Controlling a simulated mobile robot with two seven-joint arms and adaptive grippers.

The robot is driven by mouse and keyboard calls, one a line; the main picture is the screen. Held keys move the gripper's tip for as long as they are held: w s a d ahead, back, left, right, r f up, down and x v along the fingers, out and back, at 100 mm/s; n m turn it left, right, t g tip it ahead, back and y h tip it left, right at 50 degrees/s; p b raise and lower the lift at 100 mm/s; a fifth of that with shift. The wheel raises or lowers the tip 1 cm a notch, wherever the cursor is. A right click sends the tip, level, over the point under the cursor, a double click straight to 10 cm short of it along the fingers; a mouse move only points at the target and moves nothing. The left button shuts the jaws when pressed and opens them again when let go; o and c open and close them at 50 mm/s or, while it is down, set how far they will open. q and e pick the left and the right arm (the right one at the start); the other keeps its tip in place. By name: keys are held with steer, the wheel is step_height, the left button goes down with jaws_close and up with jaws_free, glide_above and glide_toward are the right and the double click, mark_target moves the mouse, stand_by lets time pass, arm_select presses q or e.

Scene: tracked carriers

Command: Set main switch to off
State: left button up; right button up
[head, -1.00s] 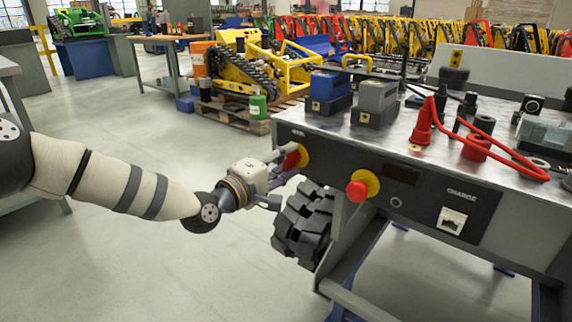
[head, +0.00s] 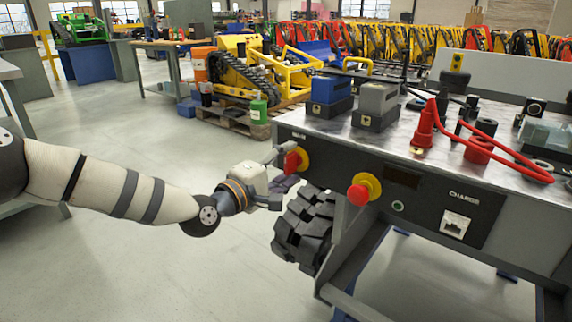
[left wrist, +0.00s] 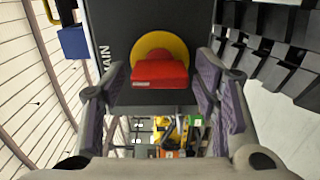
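The main switch is a red handle (head: 293,161) on a yellow round plate at the left end of the bench's front panel. In the left wrist view the red handle (left wrist: 159,73) sits in front of its yellow disc, beside the word MAIN, its bar lying across the picture. My left gripper (head: 277,180) is at the switch. In the left wrist view its two purple-padded fingers (left wrist: 163,90) are apart, one on each side of the handle, with a gap on both sides. My right gripper is not in view.
A red push button (head: 358,194) on a yellow plate sits right of the switch. A charge socket (head: 454,225) is further right. A black treaded wheel or track (head: 304,228) stands below the switch. Batteries (head: 377,100) and a red cable stand on the bench top (head: 395,137).

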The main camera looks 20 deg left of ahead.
arm_select(q)
steer(key=v, duration=1.2)
